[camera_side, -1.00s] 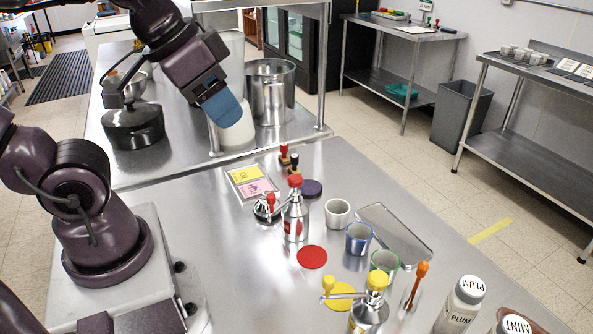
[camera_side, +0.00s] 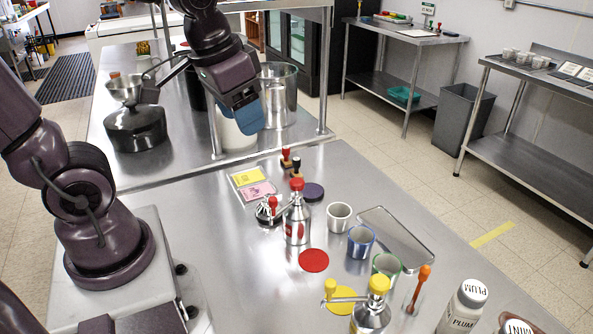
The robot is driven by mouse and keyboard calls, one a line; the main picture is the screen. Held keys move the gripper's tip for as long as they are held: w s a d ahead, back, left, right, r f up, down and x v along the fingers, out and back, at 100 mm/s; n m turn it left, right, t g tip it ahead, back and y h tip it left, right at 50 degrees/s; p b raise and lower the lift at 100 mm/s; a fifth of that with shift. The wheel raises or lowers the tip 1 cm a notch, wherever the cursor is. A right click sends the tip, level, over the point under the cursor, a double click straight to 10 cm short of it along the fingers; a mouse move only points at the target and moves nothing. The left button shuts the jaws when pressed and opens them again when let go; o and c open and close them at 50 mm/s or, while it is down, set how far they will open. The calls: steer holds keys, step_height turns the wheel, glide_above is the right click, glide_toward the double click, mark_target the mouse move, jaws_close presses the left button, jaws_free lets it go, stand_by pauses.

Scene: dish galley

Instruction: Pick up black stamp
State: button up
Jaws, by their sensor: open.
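The black stamp (camera_side: 296,161) stands upright on the steel counter, just behind the red-capped pump bottle (camera_side: 297,220), which hides its lower part. A red-handled stamp (camera_side: 286,157) stands beside it to the left. A dark purple round pad (camera_side: 313,192) lies to the right of the bottle. My gripper (camera_side: 250,118) shows its blue fingers side-on, up and to the left of the stamps, in front of a white container. It is open, apart from the stamp, and nothing shows between its fingers.
A tray with yellow and pink cards (camera_side: 235,195) lies left of the stamps. Pump bottles, small cups (camera_side: 361,241) and a flat metal tray (camera_side: 420,258) crowd the right side. A tall steel pot (camera_side: 279,95) and shelf post (camera_side: 322,70) stand behind.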

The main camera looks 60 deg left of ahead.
steer(key=w+a+f+m+g, duration=0.25)
steer(key=w+a+f, duration=0.25)
steer(key=w+a, duration=0.45)
steer(key=m, duration=1.5)
glide_toward(297, 159)
steer(key=shift+g+y, duration=0.4)
steer(key=shift+g, duration=0.05)
steer(key=f, duration=1)
steer(key=shift+w+a+f, duration=0.3)
steer(key=shift+a+f, duration=0.05)
steer(key=shift+f, duration=0.05)
steer(key=c, duration=1)
